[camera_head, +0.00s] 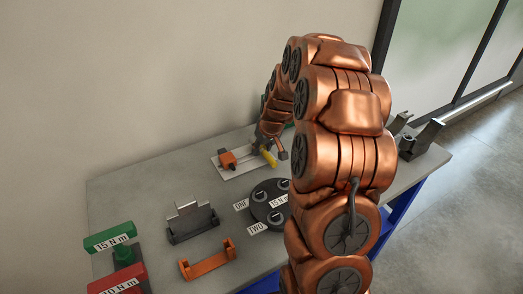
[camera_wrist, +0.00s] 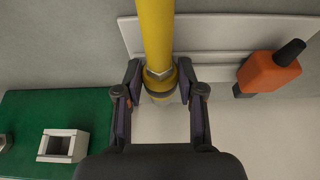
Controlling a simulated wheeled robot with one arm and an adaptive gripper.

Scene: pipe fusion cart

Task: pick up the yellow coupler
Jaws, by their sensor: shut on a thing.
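In the head view a small part of the yellow coupler (camera_head: 268,157) shows below the end of my arm, over the bench near a white plate (camera_head: 233,172). My arm partly hides the gripper there.
A green mat (camera_wrist: 40,110) bears a hollow white block (camera_wrist: 62,146). On the bench (camera_head: 130,190) are a black round stand (camera_head: 258,211), a grey bracket (camera_head: 191,221), an orange bracket (camera_head: 208,262) and green and red labelled blocks.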

